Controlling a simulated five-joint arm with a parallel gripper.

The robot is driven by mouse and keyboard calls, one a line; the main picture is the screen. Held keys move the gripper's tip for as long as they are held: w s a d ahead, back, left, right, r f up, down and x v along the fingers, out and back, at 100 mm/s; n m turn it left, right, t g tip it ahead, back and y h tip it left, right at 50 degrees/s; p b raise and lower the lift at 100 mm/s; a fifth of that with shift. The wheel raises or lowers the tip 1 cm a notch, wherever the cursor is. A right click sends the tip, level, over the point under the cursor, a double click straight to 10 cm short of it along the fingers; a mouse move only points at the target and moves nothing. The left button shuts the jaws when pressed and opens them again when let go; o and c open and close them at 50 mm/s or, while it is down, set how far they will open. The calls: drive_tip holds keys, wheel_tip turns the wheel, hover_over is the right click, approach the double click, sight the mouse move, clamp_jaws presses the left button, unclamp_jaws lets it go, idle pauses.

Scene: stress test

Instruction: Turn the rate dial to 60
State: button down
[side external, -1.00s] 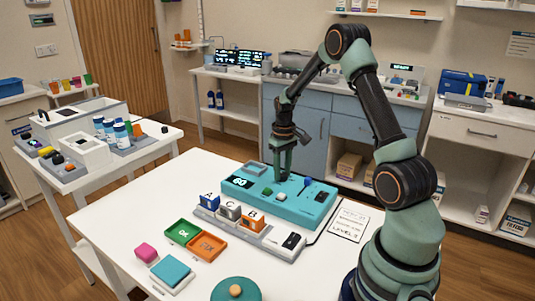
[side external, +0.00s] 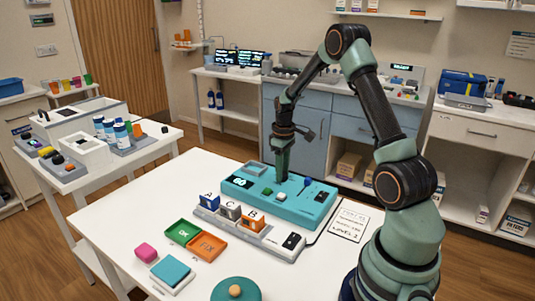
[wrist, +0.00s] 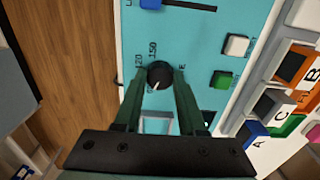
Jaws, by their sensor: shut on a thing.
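The rate dial (wrist: 160,74) is a black round knob on the teal device (side external: 300,206), with a white pointer mark at its lower left edge in the wrist view. Printed numbers 120 and 150 show beside it; other scale marks are hidden by the fingers. My gripper (wrist: 161,78) is shut on the dial, one finger on each side. In the side view my gripper (side external: 282,178) points straight down onto the device and hides the dial. The device's dark display (side external: 239,182) shows lit digits that look like 60, though they are small.
The device also has a blue slider (wrist: 151,3), a white button (wrist: 237,45) and a green button (wrist: 221,80). A rack of lettered blocks (side external: 230,211) stands in front. Green and orange trays (side external: 208,246) and a level card (side external: 349,222) lie nearby.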

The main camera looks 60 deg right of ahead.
drive_tip(key=shift+r, duration=0.1)
drive_tip(key=shift+c, duration=2.4)
unclamp_jaws()
wheel_tip(320, 180, up, 12)
drive_tip(key=s+a+r+t, duration=0.2)
drive_tip(key=s+a, duration=0.1)
drive_tip(key=a, duration=0.5)
drive_tip(key=s+a+r+t, duration=0.1)
drive_tip(key=s+a+r, duration=0.2)
drive_tip(key=a, duration=0.6)
drive_tip(key=s+a+r+t, duration=0.2)
drive_tip(key=s+a+r, duration=0.1)
drive_tip(key=a, duration=0.5)
drive_tip(key=shift+s+a+t, duration=0.15)
drive_tip(key=shift+s+t, duration=0.1)
drive_tip(key=shift+t, duration=0.05)
